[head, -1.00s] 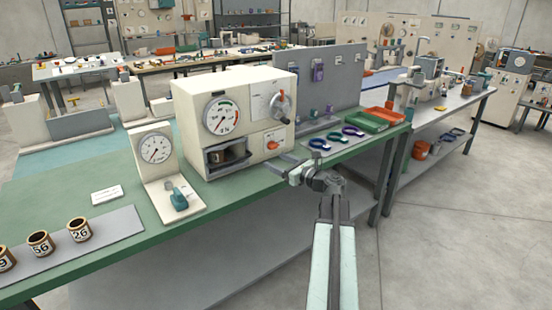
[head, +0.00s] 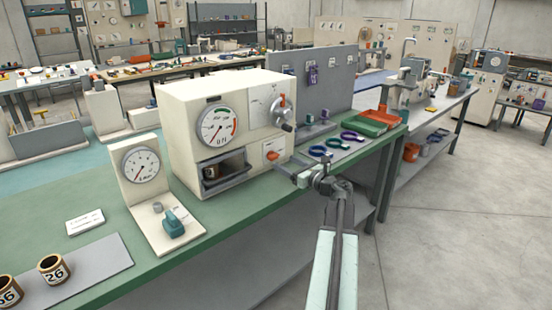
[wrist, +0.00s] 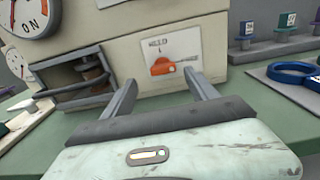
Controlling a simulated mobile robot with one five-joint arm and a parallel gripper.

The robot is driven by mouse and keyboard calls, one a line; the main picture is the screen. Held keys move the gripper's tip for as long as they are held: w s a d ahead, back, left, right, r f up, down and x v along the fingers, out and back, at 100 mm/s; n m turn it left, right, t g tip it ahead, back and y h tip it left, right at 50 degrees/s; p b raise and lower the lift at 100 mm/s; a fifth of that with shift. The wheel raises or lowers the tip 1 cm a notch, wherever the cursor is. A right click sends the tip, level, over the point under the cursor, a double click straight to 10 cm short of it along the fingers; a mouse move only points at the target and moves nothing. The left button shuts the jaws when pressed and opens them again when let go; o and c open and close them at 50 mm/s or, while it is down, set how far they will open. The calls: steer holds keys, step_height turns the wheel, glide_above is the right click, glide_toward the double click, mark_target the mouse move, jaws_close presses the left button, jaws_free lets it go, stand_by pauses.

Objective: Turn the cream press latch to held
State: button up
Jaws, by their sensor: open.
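The cream press (head: 182,112) stands on the green bench, with a round dial, a crank on its upper right and an open bay at lower left. Its latch is an orange knob (head: 273,155) on a white plate at the lower right of the front. The latch also shows in the wrist view (wrist: 163,66), its pointer lying roughly sideways below a small printed label. My gripper (head: 288,173) is in front of the latch, open and empty. In the wrist view its two fingers (wrist: 158,90) stand either side of the latch, apparently short of it.
A spool (head: 210,172) sits in the press bay behind a grey bar. A gauge stand (head: 141,166) with a teal knob is to the left. Purple, blue and teal rings (head: 317,151) and green and orange trays lie to the right. Open floor lies right of the bench.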

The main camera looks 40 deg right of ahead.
mark_target(276, 157)
steer(key=w, duration=0.4)
steer(key=w+d, duration=0.1)
steer(key=w, duration=0.1)
steer(key=shift+w, duration=0.35)
steer(key=shift+a, duration=0.1)
